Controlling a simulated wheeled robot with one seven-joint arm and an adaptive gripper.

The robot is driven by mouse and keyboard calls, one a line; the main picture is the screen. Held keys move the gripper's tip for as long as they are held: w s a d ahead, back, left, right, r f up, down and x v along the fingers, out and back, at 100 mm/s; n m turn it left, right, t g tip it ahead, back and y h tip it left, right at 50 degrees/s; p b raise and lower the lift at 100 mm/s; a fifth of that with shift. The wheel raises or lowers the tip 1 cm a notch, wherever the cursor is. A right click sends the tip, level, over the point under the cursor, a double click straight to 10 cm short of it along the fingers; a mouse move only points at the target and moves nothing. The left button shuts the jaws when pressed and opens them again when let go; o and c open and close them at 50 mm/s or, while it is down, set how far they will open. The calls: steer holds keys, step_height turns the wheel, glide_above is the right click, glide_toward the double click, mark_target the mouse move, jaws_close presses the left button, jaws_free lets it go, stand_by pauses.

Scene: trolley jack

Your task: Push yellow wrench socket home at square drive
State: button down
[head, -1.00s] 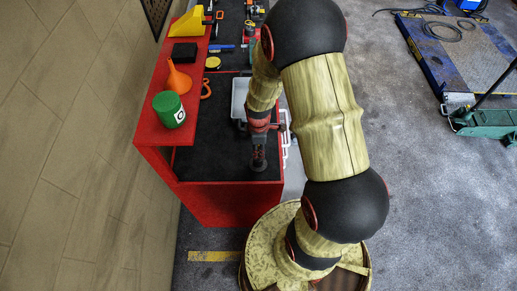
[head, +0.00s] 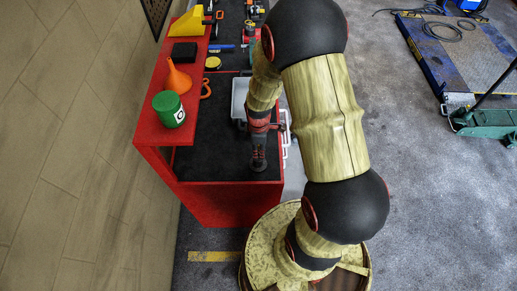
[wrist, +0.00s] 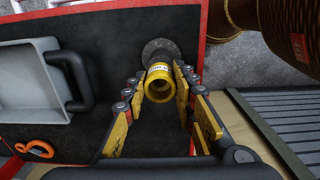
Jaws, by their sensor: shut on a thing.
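The yellow wrench socket (wrist: 159,86) shows end-on in the wrist view, its round open mouth facing the camera. It stands in front of a dark round piece (wrist: 160,48) on the black bench mat. My gripper (wrist: 159,80) has its yellow-padded fingers on either side of the socket, shut on it. The square drive cannot be made out; the socket and fingers cover that spot, so how far the socket is seated cannot be told. In the head view my gripper (head: 258,150) is over the near part of the red bench, and the socket is not distinct there.
A grey tray (wrist: 35,85) with a dark handle lies left of my gripper in the wrist view, near an orange hook-like piece (wrist: 36,149).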

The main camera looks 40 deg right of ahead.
steer(key=shift+f+b, duration=1)
steer(key=shift+f, duration=0.3)
steer(key=c, duration=1.4)
jaws_free()
step_height(320, 180, up, 12)
steer(key=shift+s+a, duration=0.1)
